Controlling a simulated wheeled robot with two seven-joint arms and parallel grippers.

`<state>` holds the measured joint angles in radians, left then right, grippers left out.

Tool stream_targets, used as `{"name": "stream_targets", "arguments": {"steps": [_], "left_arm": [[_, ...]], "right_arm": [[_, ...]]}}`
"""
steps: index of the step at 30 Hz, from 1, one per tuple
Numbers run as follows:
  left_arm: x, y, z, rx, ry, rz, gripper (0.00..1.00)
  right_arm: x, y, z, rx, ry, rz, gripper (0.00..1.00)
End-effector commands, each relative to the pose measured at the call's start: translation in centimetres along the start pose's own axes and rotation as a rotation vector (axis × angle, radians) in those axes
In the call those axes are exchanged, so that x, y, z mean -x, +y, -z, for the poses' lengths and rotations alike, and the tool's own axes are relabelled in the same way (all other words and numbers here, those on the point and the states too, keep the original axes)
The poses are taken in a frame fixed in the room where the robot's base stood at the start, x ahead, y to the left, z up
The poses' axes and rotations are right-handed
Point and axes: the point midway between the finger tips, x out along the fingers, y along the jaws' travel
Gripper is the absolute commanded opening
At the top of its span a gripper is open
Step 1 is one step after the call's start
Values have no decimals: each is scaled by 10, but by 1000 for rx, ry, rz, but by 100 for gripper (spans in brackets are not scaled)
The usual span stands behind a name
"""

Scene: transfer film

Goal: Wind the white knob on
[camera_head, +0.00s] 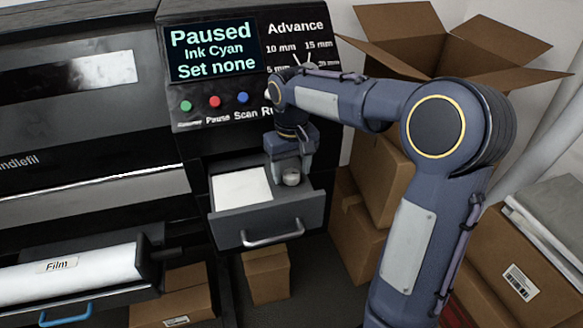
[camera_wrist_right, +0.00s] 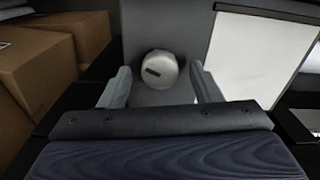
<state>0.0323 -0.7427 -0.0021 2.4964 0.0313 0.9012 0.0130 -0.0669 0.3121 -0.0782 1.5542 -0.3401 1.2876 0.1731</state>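A white round knob-like piece (camera_head: 291,177) with a dark mark on its top stands in the right part of the open drawer (camera_head: 268,214). It also shows in the right wrist view (camera_wrist_right: 158,70). My right gripper (camera_head: 290,170) points down into the drawer over this piece. Its fingers (camera_wrist_right: 162,88) are apart on either side of the piece, with visible gaps. The Advance dial (camera_head: 304,64) on the panel is partly hidden by my right arm; white lines and millimetre marks show around it. My left gripper is not in view.
A white sheet or pad (camera_head: 241,188) lies in the drawer's left part. The panel's screen (camera_head: 212,50) reads "Paused, Ink Cyan, Set none"; green, red and blue buttons sit below. A film roll (camera_head: 70,272) is at lower left. Cardboard boxes (camera_head: 380,180) crowd the right.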

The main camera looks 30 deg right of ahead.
Motion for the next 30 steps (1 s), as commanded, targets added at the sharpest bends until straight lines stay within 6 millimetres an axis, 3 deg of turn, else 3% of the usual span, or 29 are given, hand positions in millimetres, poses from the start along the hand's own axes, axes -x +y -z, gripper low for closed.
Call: {"name": "stream_targets", "arguments": {"steps": [9, 21, 30], "left_arm": [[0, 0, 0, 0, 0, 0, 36], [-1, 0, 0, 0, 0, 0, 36], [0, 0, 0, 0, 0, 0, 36]], "right_arm": [[4, 0, 0, 0, 0, 0, 57], [66, 0, 1, 1, 2, 1, 57], [78, 0, 0, 0, -1, 0, 57]]}}
